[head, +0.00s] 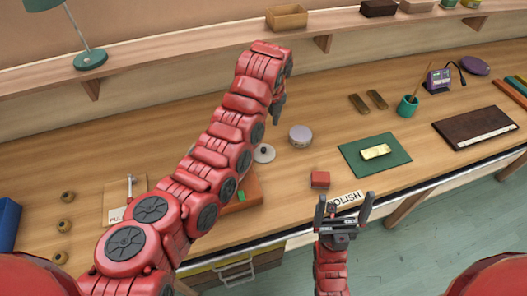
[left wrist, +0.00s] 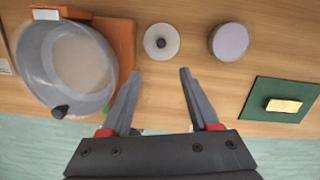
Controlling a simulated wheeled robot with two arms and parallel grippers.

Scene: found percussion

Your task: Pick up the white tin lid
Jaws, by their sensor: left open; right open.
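The white tin lid (head: 264,154), a round white disc with a dark knob, lies flat on the wooden bench. It is partly behind my left arm in the head view. In the left wrist view the lid (left wrist: 150,50) lies just beyond the open fingertips. My left gripper (left wrist: 160,74) is open and empty; in the head view the left gripper (head: 279,106) is partly hidden by its own wrist and points down over the bench. My right gripper (head: 344,208) is open and empty near the bench's front edge, by the POLISH sign.
A round lavender-topped tin (head: 300,136) stands right of the lid; a clear round vessel (left wrist: 65,65) on an orange board (left wrist: 126,45) is left of it. A red block (head: 320,180) and a green mat (head: 395,144) with a gold bar (head: 375,152) lie further right.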

